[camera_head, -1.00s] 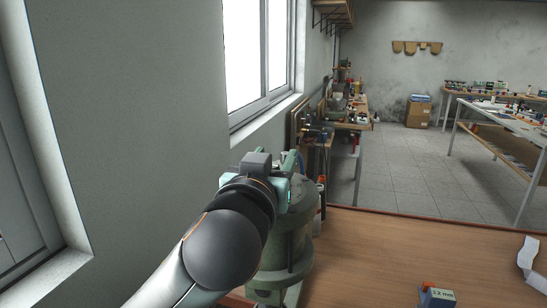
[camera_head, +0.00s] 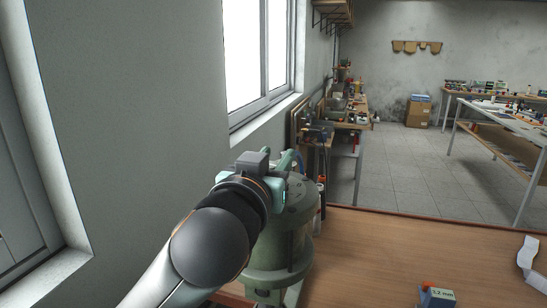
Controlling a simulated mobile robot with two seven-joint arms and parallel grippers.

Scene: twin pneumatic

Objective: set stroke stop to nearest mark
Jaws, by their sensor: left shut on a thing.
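My left gripper (camera_head: 286,163) reaches in from the lower left to the top of a green cylindrical machine (camera_head: 282,238) at the left end of the wooden bench. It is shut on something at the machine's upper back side. My own wrist hides the held part, so I cannot tell what it is. The stroke stop and its marks cannot be made out. A small grey-blue block with a "2.2 mm"-like label (camera_head: 442,294) sits at the bottom edge of the view. My right gripper is out of view.
The wooden bench top (camera_head: 400,250) is mostly clear to the right of the machine. A white curled piece (camera_head: 528,258) lies at the right edge. A wall with a window (camera_head: 258,55) stands close on the left. Other workbenches (camera_head: 500,112) stand farther back.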

